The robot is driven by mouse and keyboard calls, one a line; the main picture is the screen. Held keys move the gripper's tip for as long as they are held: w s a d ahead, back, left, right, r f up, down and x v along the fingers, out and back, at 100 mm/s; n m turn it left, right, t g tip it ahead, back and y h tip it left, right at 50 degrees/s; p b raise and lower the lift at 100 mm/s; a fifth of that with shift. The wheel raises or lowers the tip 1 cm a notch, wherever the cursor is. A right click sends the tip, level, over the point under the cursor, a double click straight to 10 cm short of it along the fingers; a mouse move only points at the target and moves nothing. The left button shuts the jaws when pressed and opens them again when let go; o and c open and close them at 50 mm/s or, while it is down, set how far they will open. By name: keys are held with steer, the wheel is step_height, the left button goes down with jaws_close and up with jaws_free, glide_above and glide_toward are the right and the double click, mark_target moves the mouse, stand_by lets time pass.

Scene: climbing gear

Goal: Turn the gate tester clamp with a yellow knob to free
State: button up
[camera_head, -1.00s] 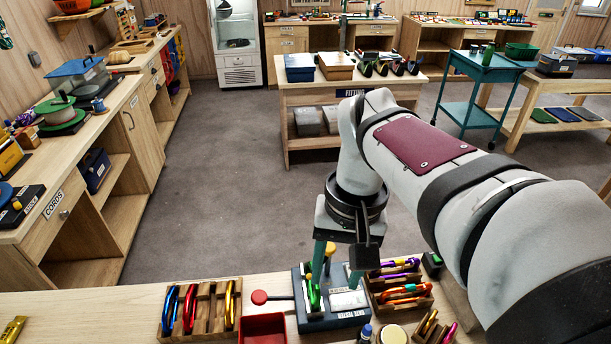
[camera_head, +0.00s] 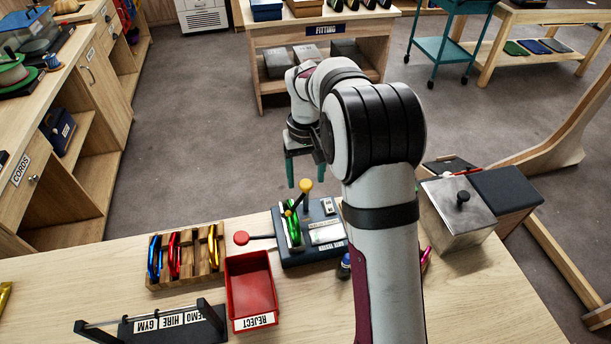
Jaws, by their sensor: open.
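The gate tester (camera_head: 276,222) is a dark blue block on the near bench, with a green carabiner (camera_head: 293,230) set in it. Its clamp has a yellow knob (camera_head: 306,186) on a dark lever that slants up over the carabiner; I cannot tell which setting it is at. A red knob (camera_head: 241,238) on a rod sticks out at the tester's left. My gripper (camera_head: 304,172) points down just beyond the yellow knob in the picture. Its teal fingers are apart with nothing seen between them. My forearm hides the tester's right surroundings.
A wooden rack (camera_head: 186,255) with blue, red and gold carabiners stands left of the tester. A red reject bin (camera_head: 232,290) and a labelled gym, hire and demo rail (camera_head: 172,328) are nearer. A metal lidded box (camera_head: 457,212) stands right.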

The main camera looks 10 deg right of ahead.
steer(key=shift+f, duration=0.55)
jaws_close()
stand_by(1.0)
